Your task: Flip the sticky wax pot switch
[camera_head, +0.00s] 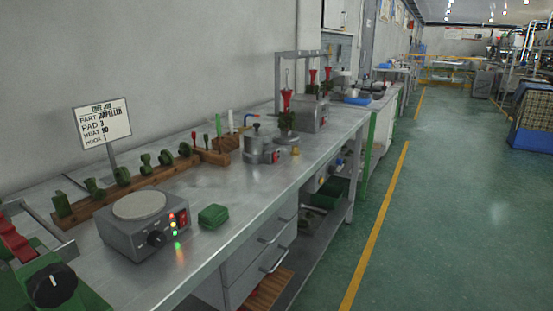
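A small grey metal pot (259,145) stands on the steel bench at mid-distance, close to the bench's right edge. Nearer, a grey box with a round pale top plate (139,205) sits on the bench. Its front has a black knob (157,239), small lit lamps (173,225) and a red switch (183,217). I cannot tell which of the two is the sticky wax pot, or which way the red switch is set. Neither of my grippers is in view.
A green block (213,216) lies right of the box. A wooden rack with green pieces (123,178) and a sign (102,123) stand behind. A green device with a black dial (52,286) fills the near left corner. The green floor (450,220) at right is clear.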

